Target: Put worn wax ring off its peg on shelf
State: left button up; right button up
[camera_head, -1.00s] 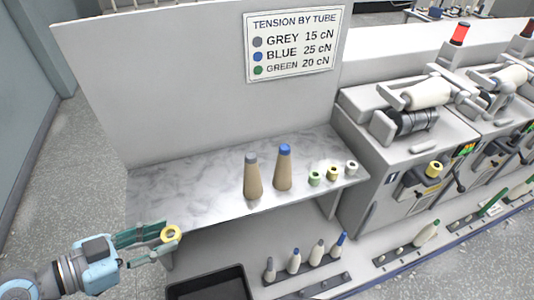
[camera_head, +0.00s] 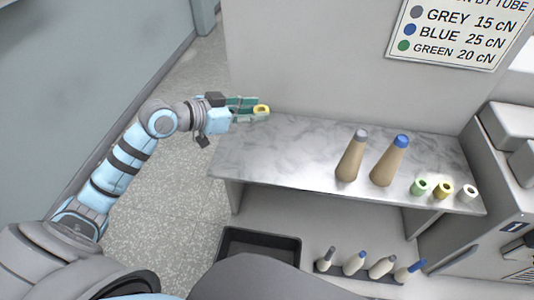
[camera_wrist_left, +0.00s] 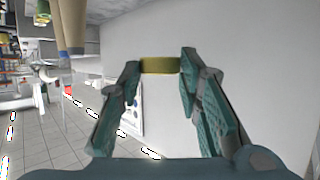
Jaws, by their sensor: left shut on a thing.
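My left gripper (camera_head: 258,112) is shut on a yellow ring (camera_head: 262,109), held at its fingertips. In the left wrist view the ring (camera_wrist_left: 160,65) sits between the two teal fingers (camera_wrist_left: 160,75), edge-on. In the head view the gripper and ring appear at the back left corner of the marbled shelf (camera_head: 285,155), near the wall panel. I cannot tell whether they are over the shelf or how high. No peg shows clearly. My right gripper is not in view.
Two brown cones, grey-tipped (camera_head: 352,158) and blue-tipped (camera_head: 390,162), stand on the shelf. To their right are a green ring (camera_head: 420,187), a yellow ring (camera_head: 443,190) and a white ring (camera_head: 468,193). The shelf's left half is bare. Below are a black bin (camera_head: 258,240) and several bobbins (camera_head: 355,263).

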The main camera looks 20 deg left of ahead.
aim_at(255, 163)
pick_arm(q)
notch_tip(255, 163, down, 16)
jog(key=b, duration=0.3)
jog(key=shift+f, duration=0.2)
